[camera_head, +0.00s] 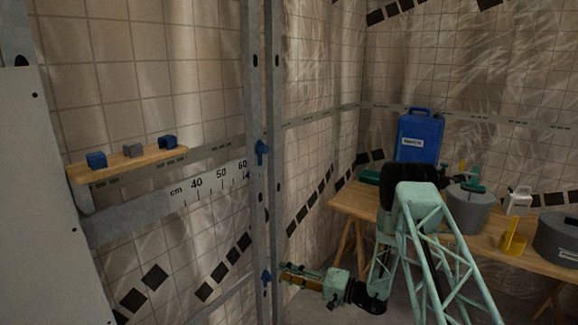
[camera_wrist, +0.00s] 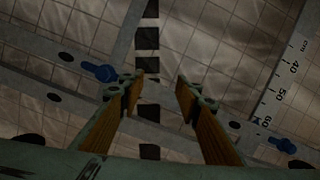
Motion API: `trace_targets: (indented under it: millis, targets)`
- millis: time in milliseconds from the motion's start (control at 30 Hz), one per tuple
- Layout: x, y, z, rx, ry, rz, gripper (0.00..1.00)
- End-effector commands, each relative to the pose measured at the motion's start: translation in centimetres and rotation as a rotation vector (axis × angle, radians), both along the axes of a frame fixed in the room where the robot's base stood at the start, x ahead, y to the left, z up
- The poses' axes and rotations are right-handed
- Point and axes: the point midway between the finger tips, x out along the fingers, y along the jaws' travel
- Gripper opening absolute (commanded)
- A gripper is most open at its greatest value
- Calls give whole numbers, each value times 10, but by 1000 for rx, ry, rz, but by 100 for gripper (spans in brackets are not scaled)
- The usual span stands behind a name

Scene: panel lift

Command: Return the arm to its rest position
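My gripper (camera_head: 287,274) is at the lower middle of the head view, at the end of my pale green lattice arm. Its fingertips are close to the lower blue knob (camera_head: 266,279) on the vertical metal rail (camera_head: 259,200); whether they touch the rail cannot be told. In the wrist view my gripper (camera_wrist: 160,88) has its two orange-sided fingers apart, with nothing between them. One blue knob (camera_wrist: 100,72) lies left of the fingers there, and another blue knob (camera_wrist: 283,146) lies at the lower right near the ruler.
An upper blue knob (camera_head: 261,152) sits on the rail. A wooden shelf (camera_head: 125,164) at left holds small blocks above a ruler strip (camera_head: 190,188). A pale panel (camera_head: 45,210) stands far left.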

Motion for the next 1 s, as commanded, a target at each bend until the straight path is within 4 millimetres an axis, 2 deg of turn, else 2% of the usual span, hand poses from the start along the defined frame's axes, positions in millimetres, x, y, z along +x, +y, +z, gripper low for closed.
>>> trace_targets:
  millis: [100,400,1000]
  targets:
    - [-7,6,27,-5,11,39,31]
    - [-32,20,84,-30,52,135,31]
    - [-99,38,184,-123,134,303,31]
